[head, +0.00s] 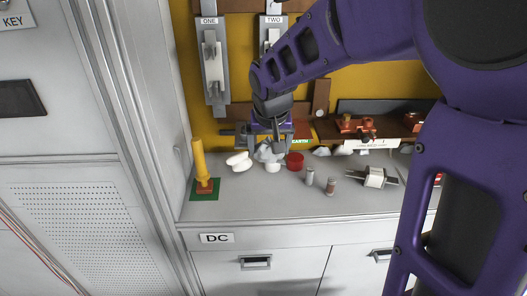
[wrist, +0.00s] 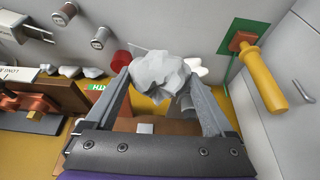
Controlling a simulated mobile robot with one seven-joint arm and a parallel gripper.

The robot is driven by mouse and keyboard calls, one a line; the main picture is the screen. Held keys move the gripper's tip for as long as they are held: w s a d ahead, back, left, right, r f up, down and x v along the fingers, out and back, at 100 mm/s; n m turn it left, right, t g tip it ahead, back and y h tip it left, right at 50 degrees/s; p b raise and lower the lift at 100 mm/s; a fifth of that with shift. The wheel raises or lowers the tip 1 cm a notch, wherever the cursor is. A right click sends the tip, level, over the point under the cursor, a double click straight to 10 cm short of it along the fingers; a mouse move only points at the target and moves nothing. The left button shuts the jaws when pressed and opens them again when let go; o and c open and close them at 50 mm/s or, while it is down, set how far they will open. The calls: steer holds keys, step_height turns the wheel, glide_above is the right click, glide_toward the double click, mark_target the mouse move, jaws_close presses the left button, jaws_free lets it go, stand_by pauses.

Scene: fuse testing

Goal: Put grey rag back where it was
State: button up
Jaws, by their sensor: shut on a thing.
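The grey rag (wrist: 158,76) is a crumpled light-grey lump between the two fingertips of my gripper (wrist: 157,88) in the wrist view. My gripper is shut on it. In the head view my gripper (head: 272,141) is over the back of the grey counter (head: 250,203), and the rag (head: 267,154) shows just below the fingers. I cannot tell whether the rag touches the counter. Other crumpled pale pieces (head: 322,151) lie along the back of the counter to the right of my gripper.
A red container (head: 295,160) and white rounded objects (head: 238,160) are close to the rag. A yellow-handled tool (head: 199,160) stands on a green square at the left. Small metal cylinders (head: 309,177) and a white fuse (head: 374,177) lie to the right. The counter's front left is clear.

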mark_target(268, 191)
step_height(268, 191, down, 13)
steer(key=shift+r+b, duration=0.2)
steer(key=shift+b, duration=1)
steer(key=shift+f, duration=0.2)
steer(key=o, duration=0.9)
steer(key=shift+r, duration=0.1)
steer(key=shift+r, duration=0.1)
steer(key=shift+r, duration=0.2)
steer(key=p+v, duration=0.2)
steer(key=v, duration=0.9)
steer(key=shift+s+r+p, duration=0.1)
steer(key=shift+r+p, duration=0.2)
